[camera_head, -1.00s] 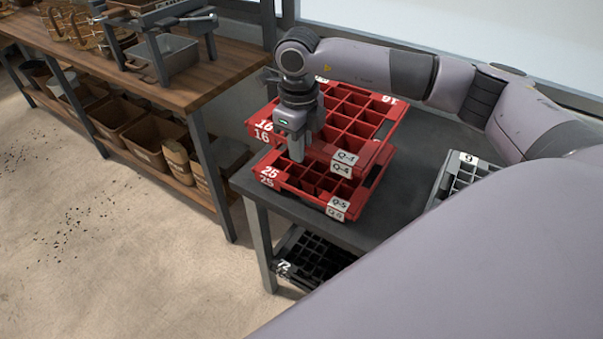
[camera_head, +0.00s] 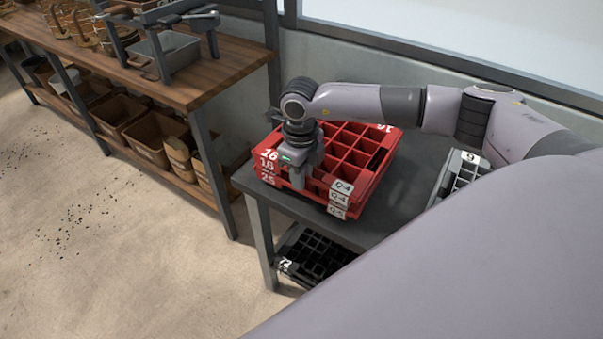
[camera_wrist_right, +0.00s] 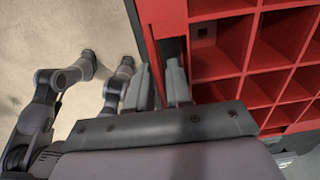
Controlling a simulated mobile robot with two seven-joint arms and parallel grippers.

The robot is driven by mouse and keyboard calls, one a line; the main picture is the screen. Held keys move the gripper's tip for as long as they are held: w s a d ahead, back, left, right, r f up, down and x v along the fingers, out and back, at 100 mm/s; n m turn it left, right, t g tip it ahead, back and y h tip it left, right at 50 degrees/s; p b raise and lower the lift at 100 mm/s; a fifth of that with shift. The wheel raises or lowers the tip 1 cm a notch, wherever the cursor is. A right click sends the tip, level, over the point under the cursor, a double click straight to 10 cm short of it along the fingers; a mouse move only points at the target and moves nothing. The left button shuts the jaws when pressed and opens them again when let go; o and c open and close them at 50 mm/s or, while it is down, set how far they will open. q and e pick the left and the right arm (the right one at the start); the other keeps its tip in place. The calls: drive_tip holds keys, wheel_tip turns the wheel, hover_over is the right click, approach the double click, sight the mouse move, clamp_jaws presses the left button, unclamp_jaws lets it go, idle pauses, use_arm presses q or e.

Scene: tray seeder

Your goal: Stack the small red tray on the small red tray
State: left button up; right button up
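A small red tray (camera_head: 347,150) with square cells, marked 16 and Q-4, sits on top of a stack of red trays on the dark grey table. Under it show the edges of more red trays, with labels 16, 25, Q-4 and Q-5 (camera_head: 337,212). The stack looks nested and level. My right gripper (camera_head: 297,178) points down at the tray's left front side. In the right wrist view its fingers (camera_wrist_right: 162,83) straddle the red tray wall (camera_wrist_right: 158,14) and appear shut on it; the contact is partly hidden. I cannot make out my left gripper.
The dark grey table (camera_head: 402,195) has free room right of the stack. A grey tray (camera_head: 459,171) marked 9 stands there, partly hidden by my arm. Black trays (camera_head: 310,255) lie on the shelf below. A wooden bench (camera_head: 200,75) stands at left, a wall behind.

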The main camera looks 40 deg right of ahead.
drive_tip(key=shift+o, duration=0.9)
drive_tip(key=shift+r, duration=0.1)
